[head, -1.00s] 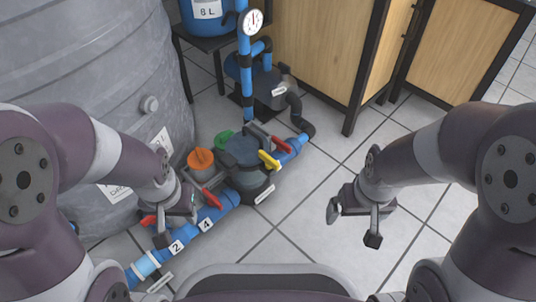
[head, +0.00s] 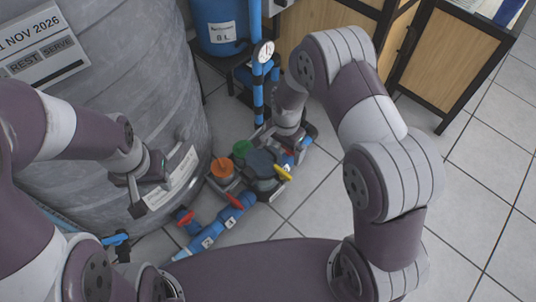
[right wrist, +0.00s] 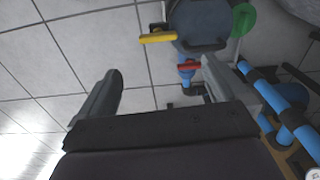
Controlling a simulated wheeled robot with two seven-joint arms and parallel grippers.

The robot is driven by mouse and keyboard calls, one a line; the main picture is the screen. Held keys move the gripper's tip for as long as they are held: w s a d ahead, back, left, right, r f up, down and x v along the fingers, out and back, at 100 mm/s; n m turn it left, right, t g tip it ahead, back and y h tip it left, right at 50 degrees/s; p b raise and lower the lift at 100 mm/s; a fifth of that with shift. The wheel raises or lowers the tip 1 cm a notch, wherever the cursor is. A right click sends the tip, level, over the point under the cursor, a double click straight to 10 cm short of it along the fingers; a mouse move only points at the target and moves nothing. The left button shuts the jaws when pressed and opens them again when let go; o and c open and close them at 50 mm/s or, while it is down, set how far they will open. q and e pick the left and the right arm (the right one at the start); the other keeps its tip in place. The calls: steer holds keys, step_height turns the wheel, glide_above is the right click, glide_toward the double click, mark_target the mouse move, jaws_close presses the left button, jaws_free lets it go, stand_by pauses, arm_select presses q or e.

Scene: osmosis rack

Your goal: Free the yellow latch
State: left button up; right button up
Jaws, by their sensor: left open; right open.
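The yellow latch (head: 284,173) is on the side of a dark round filter housing (head: 262,163) in the floor pipework. It also shows in the right wrist view (right wrist: 158,38), sticking out to the left from the housing, beyond my fingertips. My right gripper (right wrist: 160,75) is open and empty; the latch is apart from both fingers. In the head view my right wrist reaches over the pipework behind the housing, and its fingers are hard to make out. My left gripper (head: 142,188) is open and empty in front of the grey tank, left of the housing.
Red handles (head: 185,217) sit on the blue pipe (head: 222,223). An orange knob (head: 222,168) and a green knob (head: 241,149) are beside the housing. The big grey tank (head: 120,80) is at left. A gauge (head: 263,52) is on an upright pipe. Tiled floor is clear at right.

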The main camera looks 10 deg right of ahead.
mark_target(283, 171)
steer(key=shift+m, duration=0.4)
step_height(283, 171, down, 13)
steer(key=b, duration=0.7)
steer(key=shift+s+d+r+b, duration=0.15)
steer(key=shift+b, duration=0.15)
steer(key=shift+r, duration=0.1)
steer(key=c, duration=1)
